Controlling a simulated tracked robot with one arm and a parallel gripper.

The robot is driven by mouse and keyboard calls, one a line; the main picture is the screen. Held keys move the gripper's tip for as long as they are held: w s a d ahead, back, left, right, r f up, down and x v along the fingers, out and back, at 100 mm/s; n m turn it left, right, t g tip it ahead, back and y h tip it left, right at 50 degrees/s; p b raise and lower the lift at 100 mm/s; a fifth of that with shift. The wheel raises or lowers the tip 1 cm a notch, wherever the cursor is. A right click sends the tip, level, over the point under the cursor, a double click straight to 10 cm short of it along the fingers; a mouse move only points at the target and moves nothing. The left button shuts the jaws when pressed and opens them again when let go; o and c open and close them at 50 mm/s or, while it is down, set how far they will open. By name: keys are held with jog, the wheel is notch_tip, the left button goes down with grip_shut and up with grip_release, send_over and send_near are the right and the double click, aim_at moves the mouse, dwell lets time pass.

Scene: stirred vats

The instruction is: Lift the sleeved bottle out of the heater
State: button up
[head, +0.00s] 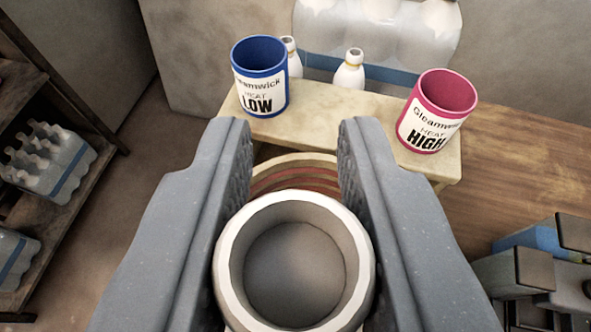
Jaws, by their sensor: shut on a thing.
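My gripper (295,140) reaches forward with its two grey fingers on either side of a pale, thick-rimmed round thing (228,262). It is shut on this thing, which looks like the sleeved bottle seen from above, with a grey hollow inside. Its lower part is hidden. Just beyond it, between the fingers, shows part of a round, pale-rimmed heater (293,158) with reddish rings inside. The near part of the heater is covered by the held thing, so I cannot tell whether the two touch.
A blue Heat Low cup (260,78) and a pink Heat High cup (437,112) stand on a pale bench (330,118). A shelf with bottle packs (48,160) is at left. Grey and blue equipment (530,260) is at lower right.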

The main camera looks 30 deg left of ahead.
jog(key=s+d, duration=0.2)
jog(key=s, duration=0.5)
jog(key=shift+b, duration=0.35)
jog(key=shift+s, duration=0.1)
